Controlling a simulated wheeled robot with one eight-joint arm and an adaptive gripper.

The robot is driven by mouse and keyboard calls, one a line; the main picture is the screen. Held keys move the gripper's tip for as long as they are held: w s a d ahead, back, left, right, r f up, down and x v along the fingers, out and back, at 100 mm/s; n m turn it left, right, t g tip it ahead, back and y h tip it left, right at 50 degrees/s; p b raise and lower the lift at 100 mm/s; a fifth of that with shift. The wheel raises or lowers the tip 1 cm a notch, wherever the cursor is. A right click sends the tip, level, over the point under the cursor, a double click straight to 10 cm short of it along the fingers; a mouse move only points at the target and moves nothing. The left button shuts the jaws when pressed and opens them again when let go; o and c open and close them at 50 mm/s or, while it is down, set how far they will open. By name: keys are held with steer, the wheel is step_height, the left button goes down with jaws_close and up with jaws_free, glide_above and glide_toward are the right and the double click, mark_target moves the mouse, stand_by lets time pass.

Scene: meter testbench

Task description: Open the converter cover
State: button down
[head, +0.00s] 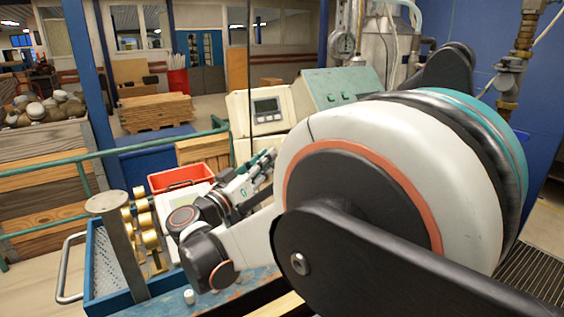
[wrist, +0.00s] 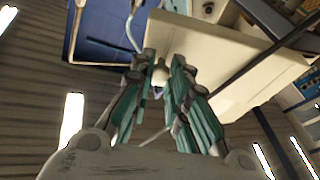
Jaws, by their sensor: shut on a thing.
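The converter (head: 267,108) is a cream box with a small grey display, standing at mid-scene in the head view. Its cream cover (wrist: 222,62) shows as a broad, tilted flat panel in the wrist view. My gripper (head: 267,160) is at the lower front of the converter. In the wrist view my gripper (wrist: 160,72) has its teal-padded fingers closed about a small pale rounded piece at the cover's edge. The contact itself is partly hidden by the fingers. My arm hides the right part of the bench in the head view.
A teal-topped panel (head: 335,87) stands right of the converter. A red bin (head: 183,176) lies left of my gripper. A blue tray (head: 100,265) and brass fittings (head: 152,225) are at the front left. A green rail (head: 110,152) crosses the left side. Metal piping stands behind.

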steer(key=shift+s+a+m+g+h+b, duration=0.1)
steer(key=shift+s+a+m+g+h, duration=0.3)
steer(key=shift+a+h, duration=0.5)
steer(key=shift+s+a+m+g+h+b, duration=0.15)
steer(key=shift+a+m+g+h, duration=0.3)
steer(key=shift+a+g+h, duration=0.4)
steer(key=shift+s+a+m+g+h+b, duration=0.1)
steer(key=shift+s+a+m+g+h, duration=0.3)
steer(key=shift+a+h, duration=0.55)
steer(key=shift+w+a, duration=0.1)
steer(key=shift+a, duration=0.1)
steer(key=c, duration=1.5)
jaws_free()
steer(key=shift+c, duration=0.2)
steer(key=shift+f, duration=0.15)
steer(key=shift+d, duration=0.1)
steer(key=v, duration=1.2)
